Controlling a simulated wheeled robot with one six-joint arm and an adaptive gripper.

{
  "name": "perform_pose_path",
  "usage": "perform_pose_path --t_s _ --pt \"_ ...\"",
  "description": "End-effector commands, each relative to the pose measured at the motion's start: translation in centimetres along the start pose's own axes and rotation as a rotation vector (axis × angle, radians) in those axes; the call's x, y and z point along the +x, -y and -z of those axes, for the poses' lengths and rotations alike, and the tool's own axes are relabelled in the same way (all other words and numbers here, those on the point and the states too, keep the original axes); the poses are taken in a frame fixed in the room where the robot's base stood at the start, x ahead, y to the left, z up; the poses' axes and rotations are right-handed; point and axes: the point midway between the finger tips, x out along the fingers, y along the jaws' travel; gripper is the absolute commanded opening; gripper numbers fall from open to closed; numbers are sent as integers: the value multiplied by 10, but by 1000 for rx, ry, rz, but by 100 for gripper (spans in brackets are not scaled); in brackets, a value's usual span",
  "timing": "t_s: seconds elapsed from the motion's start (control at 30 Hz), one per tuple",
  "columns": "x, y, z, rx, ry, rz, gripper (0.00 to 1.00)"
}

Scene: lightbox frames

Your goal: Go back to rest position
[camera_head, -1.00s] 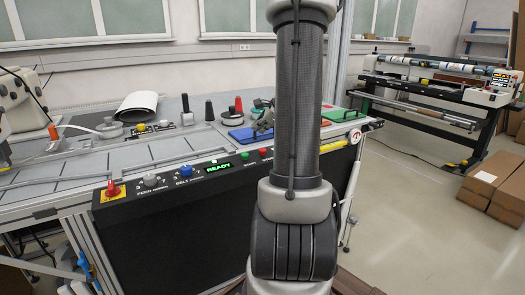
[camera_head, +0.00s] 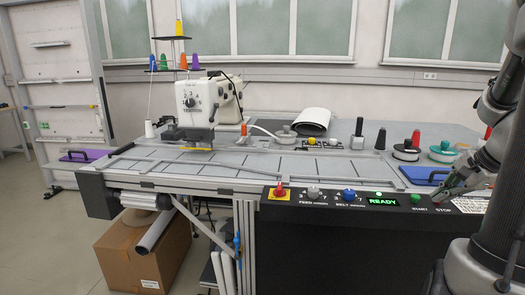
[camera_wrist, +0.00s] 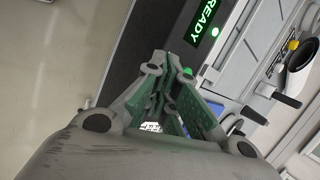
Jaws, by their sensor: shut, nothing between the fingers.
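My gripper (camera_head: 442,195) is at the right of the head view, in front of the panel's right end, by the START and STOP labels. In the wrist view my gripper's fingertips (camera_wrist: 168,62) are together, with nothing seen between them. The black control panel (camera_head: 330,215) carries a lit green READY display (camera_head: 383,202), which also shows in the wrist view (camera_wrist: 202,20). My arm folds at the right edge of the head view. How far the fingertips are from the panel cannot be told.
The sewing machine (camera_head: 200,105) stands on the worktable (camera_head: 240,172). A blue tray (camera_head: 425,174), spools and knobs lie near my arm. A cardboard box (camera_head: 140,250) is under the table. Clear floor (camera_head: 50,250) shows at left.

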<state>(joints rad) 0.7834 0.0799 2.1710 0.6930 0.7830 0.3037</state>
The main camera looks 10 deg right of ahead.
Motion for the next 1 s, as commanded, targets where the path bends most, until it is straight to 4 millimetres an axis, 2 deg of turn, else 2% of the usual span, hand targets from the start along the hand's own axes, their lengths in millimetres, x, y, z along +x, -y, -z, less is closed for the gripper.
perform_pose_path --t_s 0.03,0.2,0.4,0.5,0.7,1.0 --pt "-9 -10 -23 -137 15 -49 0" --pt "-43 -47 -86 -623 55 -219 0" --pt "-87 -84 -142 -1186 39 -362 0" --pt "-101 -89 -162 -1370 -5 -360 0" --pt "-114 -80 -198 -1559 -54 -242 0" --pt "-113 -77 -205 -1589 -46 -227 0"
